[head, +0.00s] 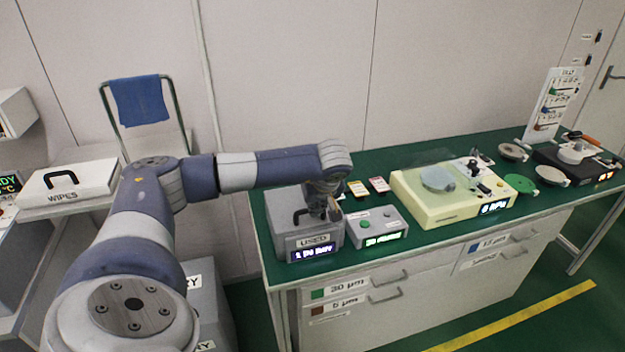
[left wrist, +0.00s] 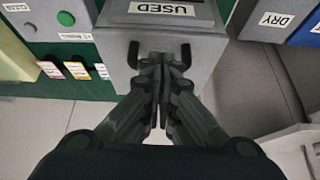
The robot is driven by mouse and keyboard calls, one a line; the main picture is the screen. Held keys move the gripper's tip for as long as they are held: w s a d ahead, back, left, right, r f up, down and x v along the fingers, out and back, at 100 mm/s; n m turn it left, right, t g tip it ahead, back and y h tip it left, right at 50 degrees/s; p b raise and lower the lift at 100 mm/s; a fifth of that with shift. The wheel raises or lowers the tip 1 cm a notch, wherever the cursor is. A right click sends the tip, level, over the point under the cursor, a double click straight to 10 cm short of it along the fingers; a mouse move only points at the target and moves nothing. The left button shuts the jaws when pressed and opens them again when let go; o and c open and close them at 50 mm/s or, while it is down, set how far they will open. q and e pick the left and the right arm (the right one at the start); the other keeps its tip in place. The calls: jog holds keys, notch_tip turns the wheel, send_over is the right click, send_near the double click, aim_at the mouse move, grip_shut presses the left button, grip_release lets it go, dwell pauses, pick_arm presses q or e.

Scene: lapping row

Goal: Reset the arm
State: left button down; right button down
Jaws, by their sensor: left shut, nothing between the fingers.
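My left arm reaches in from the left in the head view. Its gripper (head: 326,207) hangs over the right part of the grey box labelled USED (head: 297,243), near the box's black handle. In the left wrist view the gripper (left wrist: 160,128) is shut with its fingers together and nothing between them. The fingers overlap the black handle (left wrist: 186,54) of the USED box in that view; whether they touch it I cannot tell. My right gripper is in neither view.
The green bench (head: 420,160) holds a grey box with a green display (head: 377,230), two small cards (head: 358,188), a cream machine (head: 425,210) and a black-based device (head: 560,168). A white WIPES box (head: 68,185) stands left. A blue cloth (head: 139,100) hangs on a rack behind.

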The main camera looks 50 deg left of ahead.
pick_arm(q)
jog(key=s+d+b, duration=0.1)
jog(key=s+d, duration=0.2)
jog(key=d, duration=0.3)
jog(key=shift+f+b, duration=0.35)
jog(key=shift+f, duration=0.05)
